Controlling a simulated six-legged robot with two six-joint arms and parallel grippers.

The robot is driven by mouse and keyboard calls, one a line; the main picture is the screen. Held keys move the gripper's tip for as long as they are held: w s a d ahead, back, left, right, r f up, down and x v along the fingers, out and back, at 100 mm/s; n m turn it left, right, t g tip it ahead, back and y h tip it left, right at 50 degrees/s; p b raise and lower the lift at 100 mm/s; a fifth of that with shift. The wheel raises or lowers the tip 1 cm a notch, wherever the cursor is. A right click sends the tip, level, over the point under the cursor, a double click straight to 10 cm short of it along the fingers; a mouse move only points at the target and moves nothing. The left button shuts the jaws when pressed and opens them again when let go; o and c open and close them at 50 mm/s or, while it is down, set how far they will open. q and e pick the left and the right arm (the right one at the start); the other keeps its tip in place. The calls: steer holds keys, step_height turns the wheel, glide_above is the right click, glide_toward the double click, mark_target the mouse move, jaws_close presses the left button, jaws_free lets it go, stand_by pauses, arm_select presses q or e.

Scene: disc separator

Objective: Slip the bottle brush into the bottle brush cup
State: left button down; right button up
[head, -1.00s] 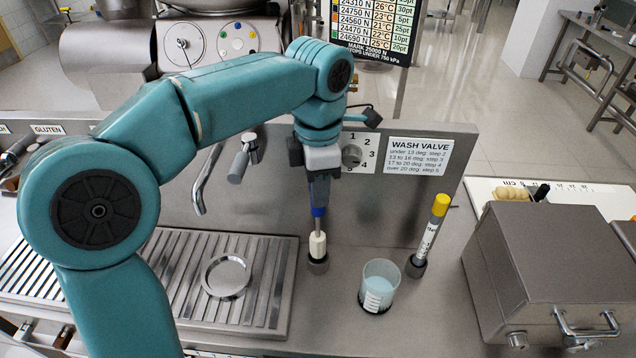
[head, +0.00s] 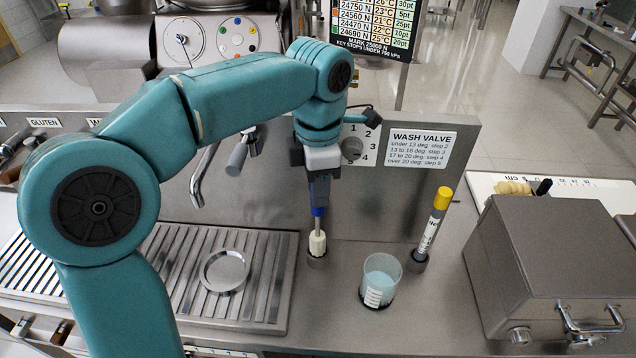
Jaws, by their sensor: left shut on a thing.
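My left gripper (head: 318,192) points straight down and is shut on the bottle brush, gripping its upper end. The brush hangs upright, with a blue collar, a thin stem and a pale bristle head (head: 317,241). Directly below is the bottle brush cup (head: 317,262), a small dark grey cup on the steel counter. The lower end of the bristles meets the cup's mouth in the picture; how deep it reaches inside is hidden. My right gripper is out of view.
A beaker of pale blue liquid (head: 380,280) stands right of the cup. A yellow-capped tube (head: 434,222) leans in a dark holder. A ribbed drainboard (head: 180,290) with a round dish (head: 224,270) lies left. A steel box (head: 550,260) stands right. The wash valve panel rises behind.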

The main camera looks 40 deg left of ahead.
arm_select(q)
steer(key=shift+f, duration=0.25)
steer(key=shift+f+b, duration=0.6)
steer(key=shift+b, duration=0.05)
steer(key=shift+f, duration=0.1)
steer(key=shift+f+b, duration=0.5)
steer(key=shift+f, duration=0.15)
steer(key=c, duration=0.8)
jaws_free()
